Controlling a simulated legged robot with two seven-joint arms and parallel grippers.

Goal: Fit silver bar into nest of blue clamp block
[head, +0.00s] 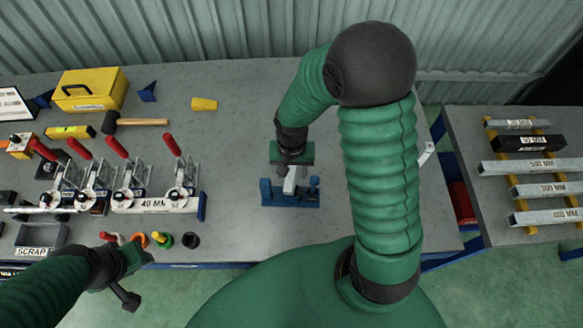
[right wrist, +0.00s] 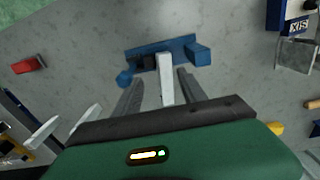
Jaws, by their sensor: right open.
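The blue clamp block (head: 276,198) stands on the grey bench in the middle of the head view; it also shows in the right wrist view (right wrist: 180,50). The silver bar (head: 290,182) stands out from the block, its far end at the block's nest beside a dark piece (right wrist: 166,78). I cannot tell whether it is fully seated. My right gripper (head: 292,170) is just above the bar. In the right wrist view its two fingers (right wrist: 158,92) are apart, one on each side of the bar with gaps. My left gripper (head: 128,280) is at the bench's front left edge, away from the block.
A clamp fixture with red handles and a 40 MM bar (head: 155,204) stands at left. A scrap bin (head: 38,237) and several coloured pots (head: 162,239) are near the front edge. A yellow toolbox (head: 90,90) and mallet (head: 140,122) lie behind. The bench around the block is clear.

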